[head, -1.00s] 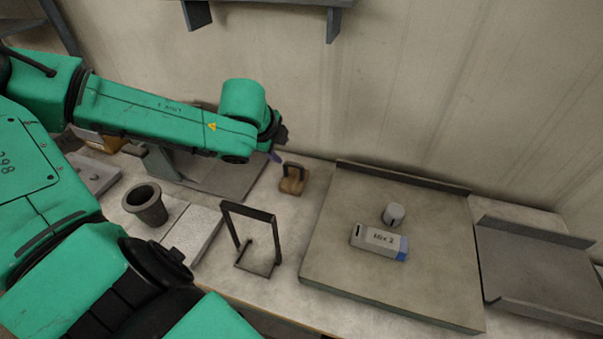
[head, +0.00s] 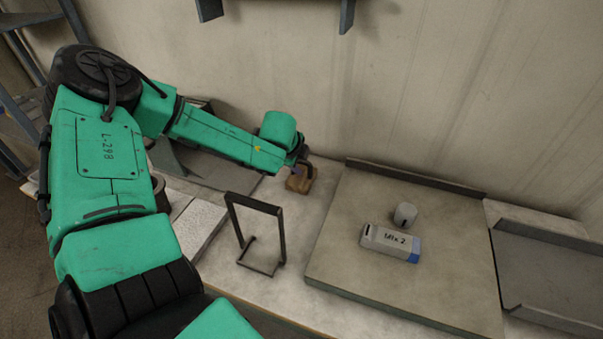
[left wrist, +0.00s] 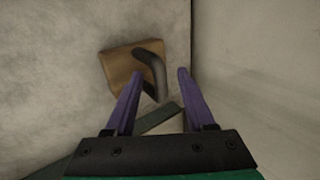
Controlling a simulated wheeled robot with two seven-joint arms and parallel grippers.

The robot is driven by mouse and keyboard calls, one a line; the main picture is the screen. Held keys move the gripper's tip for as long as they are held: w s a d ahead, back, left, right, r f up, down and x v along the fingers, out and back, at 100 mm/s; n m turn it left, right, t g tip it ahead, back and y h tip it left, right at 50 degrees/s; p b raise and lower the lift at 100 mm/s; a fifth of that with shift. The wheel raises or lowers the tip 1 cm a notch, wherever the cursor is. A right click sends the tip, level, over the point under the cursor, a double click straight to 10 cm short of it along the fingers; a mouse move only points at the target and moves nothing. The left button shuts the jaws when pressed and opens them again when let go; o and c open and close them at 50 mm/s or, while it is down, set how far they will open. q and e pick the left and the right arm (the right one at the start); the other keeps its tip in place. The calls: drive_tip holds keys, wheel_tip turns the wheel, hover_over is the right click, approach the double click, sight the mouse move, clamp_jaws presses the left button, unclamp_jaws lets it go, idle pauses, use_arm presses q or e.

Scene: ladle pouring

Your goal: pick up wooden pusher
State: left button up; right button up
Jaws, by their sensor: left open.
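The wooden pusher is a small brown block (head: 299,185) with a dark bent handle. It sits on the table near the back wall, left of the large board. In the left wrist view the pusher's block (left wrist: 122,72) shows ahead of the fingers, and its dark handle (left wrist: 153,72) reaches toward the gap between the fingertips. My left gripper (left wrist: 158,78) has two purple fingers, open, one on either side of the handle's near end. Whether a finger touches the handle I cannot tell. In the head view my left gripper (head: 298,170) is at the pusher, partly hidden. My right gripper is not in view.
A dark metal frame stand (head: 258,240) stands in front of the pusher. A grey tray (head: 550,270) lies at right. The wall (head: 430,110) rises close behind.

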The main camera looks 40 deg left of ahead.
use_arm(q)
drive_tip(key=shift+w+a+f, duration=0.1)
drive_tip(key=shift+w+f, duration=0.3)
drive_tip(key=shift+f, duration=0.1)
drive_tip(key=shift+s+r, duration=0.15)
drive_tip(key=shift+c, duration=1.2)
clamp_jaws()
drive_tip(key=shift+r, duration=0.1)
